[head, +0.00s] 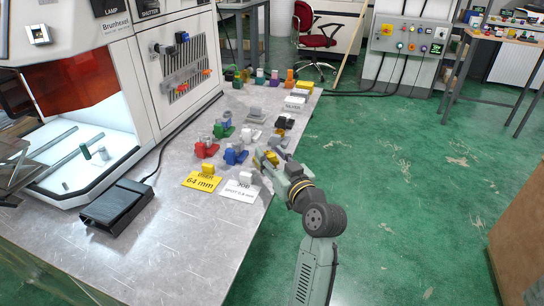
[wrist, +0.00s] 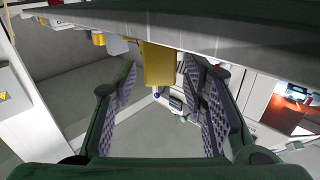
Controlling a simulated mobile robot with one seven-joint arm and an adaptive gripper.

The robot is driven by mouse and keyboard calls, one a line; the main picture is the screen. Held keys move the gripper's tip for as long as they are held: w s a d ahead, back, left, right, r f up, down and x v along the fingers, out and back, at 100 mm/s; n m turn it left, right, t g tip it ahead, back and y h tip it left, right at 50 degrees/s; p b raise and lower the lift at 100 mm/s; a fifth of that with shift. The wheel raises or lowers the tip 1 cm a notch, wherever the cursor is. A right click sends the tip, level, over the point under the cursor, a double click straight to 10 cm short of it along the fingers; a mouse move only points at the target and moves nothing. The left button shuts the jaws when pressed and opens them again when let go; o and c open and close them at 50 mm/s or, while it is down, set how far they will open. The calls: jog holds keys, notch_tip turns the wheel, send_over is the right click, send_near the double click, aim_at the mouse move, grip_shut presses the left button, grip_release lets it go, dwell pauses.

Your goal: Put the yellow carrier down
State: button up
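The yellow carrier (head: 264,157) is at the right edge of the metal bench in the head view, right by my fingertips. In the wrist view, which looks upside down, a yellow block (wrist: 158,65) shows between the finger ends. My gripper (head: 272,161) reaches in over the bench edge from the right. In the wrist view its two padded fingers (wrist: 160,75) stand apart, with a narrow gap visible on both sides of the yellow block. The carrier's lower part is hidden, and I cannot tell whether it rests on the bench.
A blue carrier (head: 236,155), a red carrier (head: 207,148) and a green carrier (head: 223,129) stand close by on the left. A yellow 64 mm card (head: 201,182) and a white job card (head: 239,190) lie in front. The bench front (head: 185,235) is clear.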

jog(key=shift+r, duration=0.3)
jog(key=b+v, duration=0.3)
jog(key=v, duration=0.9)
jog(key=shift+f, duration=0.2)
jog(key=shift+a, duration=0.15)
